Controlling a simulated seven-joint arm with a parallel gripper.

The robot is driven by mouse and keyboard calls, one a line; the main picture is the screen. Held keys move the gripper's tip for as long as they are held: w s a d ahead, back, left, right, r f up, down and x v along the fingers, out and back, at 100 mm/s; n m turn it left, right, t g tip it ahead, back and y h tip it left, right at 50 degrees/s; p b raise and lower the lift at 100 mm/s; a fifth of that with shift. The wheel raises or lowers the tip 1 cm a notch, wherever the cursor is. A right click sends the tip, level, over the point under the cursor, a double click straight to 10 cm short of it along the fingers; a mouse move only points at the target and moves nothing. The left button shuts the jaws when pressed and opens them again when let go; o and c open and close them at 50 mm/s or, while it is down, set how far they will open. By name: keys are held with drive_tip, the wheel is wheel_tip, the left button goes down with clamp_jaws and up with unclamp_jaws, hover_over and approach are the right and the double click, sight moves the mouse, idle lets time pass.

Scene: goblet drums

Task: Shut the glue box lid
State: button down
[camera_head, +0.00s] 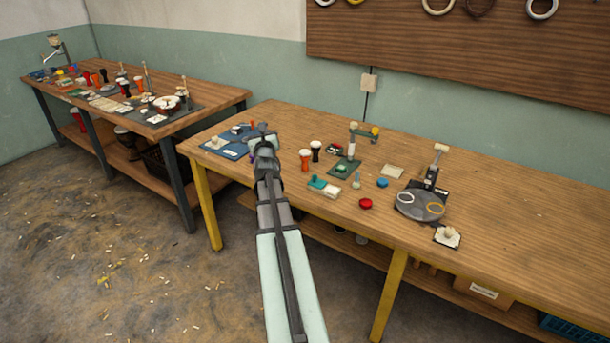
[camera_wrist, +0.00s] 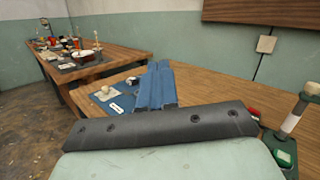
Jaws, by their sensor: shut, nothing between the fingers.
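My gripper (camera_head: 262,137) is above the left end of the near workbench, over or close to a blue mat (camera_head: 233,154). In the wrist view its two blue fingers (camera_wrist: 159,66) lie side by side, shut, with nothing seen between them. I cannot tell for sure which thing is the glue box. A small teal and cream item (camera_head: 323,187), low and box-like, lies near the bench's front edge, right of my gripper and apart from it. The state of any lid on it is too small to tell.
Goblet drums, one orange (camera_head: 305,159) and one dark (camera_head: 316,151), stand right of my gripper. A stand (camera_head: 353,139) rises behind a green block (camera_head: 342,168). A red round piece (camera_head: 366,203) and a grey turntable (camera_head: 420,206) are farther right. The bench's right end is clear.

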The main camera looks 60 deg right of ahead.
drive_tip(key=w+a+r+n+y, duration=0.1)
drive_tip(key=w+n+y, duration=0.2)
drive_tip(key=w+n, duration=0.5)
drive_tip(key=n+g+y, duration=0.5)
drive_tip(key=n+g, duration=1.1)
drive_tip(key=n, duration=0.6)
approach(312, 180)
drive_tip(key=w+f, duration=0.3)
drive_tip(key=shift+d, duration=0.35)
drive_tip(key=s, duration=0.1)
drive_tip(key=s+d+f, duration=0.1)
drive_tip(key=shift+s+d, duration=0.25)
drive_tip(key=shift+s, duration=0.05)
drive_tip(key=shift+s+d, duration=0.35)
drive_tip(key=shift+s, duration=0.3)
